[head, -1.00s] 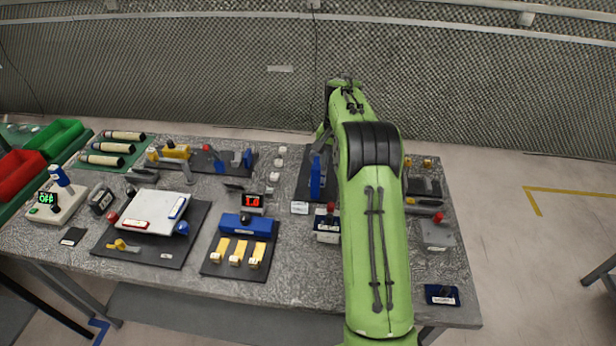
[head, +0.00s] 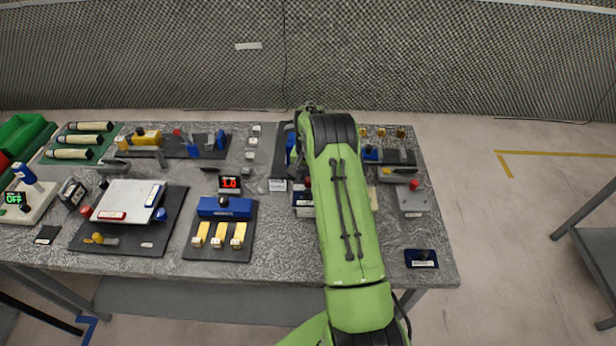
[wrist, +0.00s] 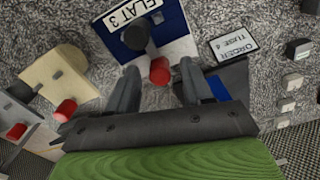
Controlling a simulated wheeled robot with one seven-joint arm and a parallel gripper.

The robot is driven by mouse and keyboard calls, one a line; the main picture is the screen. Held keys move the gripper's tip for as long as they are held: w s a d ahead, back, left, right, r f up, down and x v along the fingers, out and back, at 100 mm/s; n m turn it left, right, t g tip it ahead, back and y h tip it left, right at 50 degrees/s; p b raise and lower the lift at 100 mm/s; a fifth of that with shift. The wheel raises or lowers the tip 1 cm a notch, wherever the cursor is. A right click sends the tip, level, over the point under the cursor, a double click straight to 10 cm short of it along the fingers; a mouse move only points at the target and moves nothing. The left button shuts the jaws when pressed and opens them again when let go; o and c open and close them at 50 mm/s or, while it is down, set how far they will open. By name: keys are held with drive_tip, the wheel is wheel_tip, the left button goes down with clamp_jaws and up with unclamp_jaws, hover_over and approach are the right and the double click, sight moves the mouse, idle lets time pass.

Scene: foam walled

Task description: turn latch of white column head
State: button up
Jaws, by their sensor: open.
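My gripper (wrist: 158,84) is open in the wrist view, its two grey fingers apart. A red knob (wrist: 160,70) shows between the fingertips; I cannot tell whether they touch it. The knob stands by a dark blue block (wrist: 133,40) with a dark round knob and a white label reading FLAT 3. A cream-white block (wrist: 55,75), possibly the white column head, lies left of the fingers. A red-tipped lever (wrist: 66,108), possibly its latch, is beside it. In the head view my arm hides the gripper and most of this block.
A grey box (head: 412,203) with a red knob stands right of my arm. A blue-black block (head: 421,259) lies at the front right. Yellow switches (head: 219,236) and a white plate (head: 128,197) are to the left. A labelled card (wrist: 233,45) lies right of the fingers.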

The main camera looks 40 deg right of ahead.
clamp_jaws()
drive_tip(key=shift+n+b, duration=0.3)
drive_tip(key=shift+n, duration=0.1)
drive_tip(key=n+b, duration=0.1)
drive_tip(key=n, duration=0.2)
drive_tip(key=shift+b, duration=0.3)
drive_tip(key=n+b, duration=0.1)
drive_tip(key=n, duration=0.4)
drive_tip(key=shift+b, duration=0.35)
drive_tip(key=n+b, duration=0.1)
drive_tip(key=n, duration=0.3)
drive_tip(key=shift+n, duration=0.4)
drive_tip(key=n, duration=0.4)
drive_tip(key=shift+b, duration=0.4)
drive_tip(key=shift+n, duration=0.3)
